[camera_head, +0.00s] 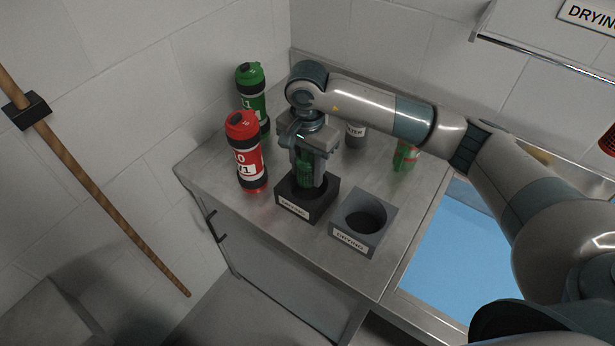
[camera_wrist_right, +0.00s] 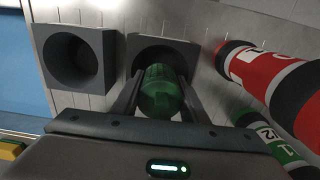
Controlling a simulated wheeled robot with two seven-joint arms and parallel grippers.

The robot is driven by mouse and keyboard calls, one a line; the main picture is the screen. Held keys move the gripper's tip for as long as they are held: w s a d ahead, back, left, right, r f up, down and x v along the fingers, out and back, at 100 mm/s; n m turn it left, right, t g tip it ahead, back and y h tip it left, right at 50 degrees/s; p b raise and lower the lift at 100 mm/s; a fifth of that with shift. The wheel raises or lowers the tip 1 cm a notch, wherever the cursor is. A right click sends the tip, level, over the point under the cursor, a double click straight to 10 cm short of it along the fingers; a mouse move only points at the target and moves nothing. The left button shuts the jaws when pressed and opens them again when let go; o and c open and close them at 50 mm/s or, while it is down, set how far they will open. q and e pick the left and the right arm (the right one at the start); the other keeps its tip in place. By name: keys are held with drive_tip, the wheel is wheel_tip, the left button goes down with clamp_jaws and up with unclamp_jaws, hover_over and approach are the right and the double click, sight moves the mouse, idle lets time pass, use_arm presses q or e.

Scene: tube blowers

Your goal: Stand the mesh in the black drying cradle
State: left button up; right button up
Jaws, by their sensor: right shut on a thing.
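My right gripper (camera_head: 307,172) points down over the black drying cradle (camera_head: 306,208) and is shut on the green cylindrical mesh (camera_head: 303,168). The mesh is upright between the fingers, and its lower end meets the cradle's round opening; how deep it sits is hidden. The right wrist view shows the green mesh (camera_wrist_right: 161,92) between both fingers, lined up with the opening of the black cradle (camera_wrist_right: 190,50). My left gripper is in neither view.
A grey cradle (camera_head: 378,222) with an empty round hole stands just right. A red bottle (camera_head: 246,158) and a green bottle (camera_head: 250,90) stand close on the left. A green-and-red can (camera_head: 405,157) stands behind. A blue basin (camera_head: 450,250) lies to the right.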

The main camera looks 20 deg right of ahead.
drive_tip(key=shift+f+p, duration=0.4)
drive_tip(key=shift+p, duration=0.1)
wheel_tip(320, 180, down, 3)
drive_tip(key=shift+r+p, duration=0.1)
drive_tip(key=shift+p, duration=0.75)
drive_tip(key=shift+f, duration=0.2)
drive_tip(key=shift+f+b, duration=0.25)
drive_tip(key=shift+b, duration=0.2)
drive_tip(key=shift+f+b, duration=0.4)
drive_tip(key=shift+b, duration=0.2)
